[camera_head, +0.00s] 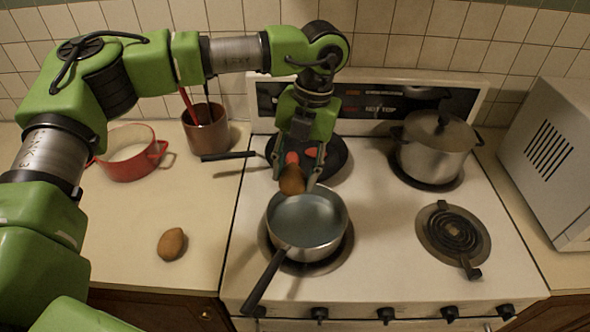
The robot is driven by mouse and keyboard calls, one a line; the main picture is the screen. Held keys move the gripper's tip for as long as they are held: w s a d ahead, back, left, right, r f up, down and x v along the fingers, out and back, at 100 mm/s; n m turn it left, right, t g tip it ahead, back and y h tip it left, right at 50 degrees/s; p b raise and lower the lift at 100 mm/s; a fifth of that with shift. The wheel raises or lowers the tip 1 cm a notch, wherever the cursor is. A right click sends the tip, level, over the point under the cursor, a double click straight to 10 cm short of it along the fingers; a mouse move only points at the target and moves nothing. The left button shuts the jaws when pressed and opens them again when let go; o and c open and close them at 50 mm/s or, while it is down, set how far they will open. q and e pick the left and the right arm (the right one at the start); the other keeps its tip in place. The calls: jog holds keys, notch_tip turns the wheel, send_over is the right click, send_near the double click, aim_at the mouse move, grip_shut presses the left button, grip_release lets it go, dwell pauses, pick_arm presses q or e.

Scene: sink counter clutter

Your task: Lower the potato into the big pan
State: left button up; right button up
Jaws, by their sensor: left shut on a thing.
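My left gripper (301,172) is shut on a brown potato (292,180). It holds the potato in the air, near the back rim of a grey metal saucepan (335,233) in this view. The saucepan stands on the front left burner, its black handle pointing to the front left; its visible inside looks empty. A black frying pan (338,160) is on the back left burner, partly hidden by my gripper. I cannot tell for certain which one is the big pan. A second brown potato (172,244) lies on the left counter. My right gripper is not in view.
A lidded steel pot (436,150) stands on the back right burner. The front right burner (453,233) carries no pot. A red pot (130,160) and a brown utensil holder (207,130) stand at the back left. A white microwave (548,155) is at right.

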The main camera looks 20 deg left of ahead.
pick_arm(q)
jog(key=shift+f+b, duration=2.5)
jog(key=shift+f, duration=0.75)
jog(key=shift+c, duration=0.2)
jog(key=shift+f+b, duration=0.8)
jog(key=shift+f, duration=0.2)
jog(key=shift+f+b, duration=0.35)
jog(key=shift+f, duration=0.1)
jog(key=shift+f+b, duration=1.85)
jog(key=shift+f, duration=0.5)
jog(key=o, duration=1.3)
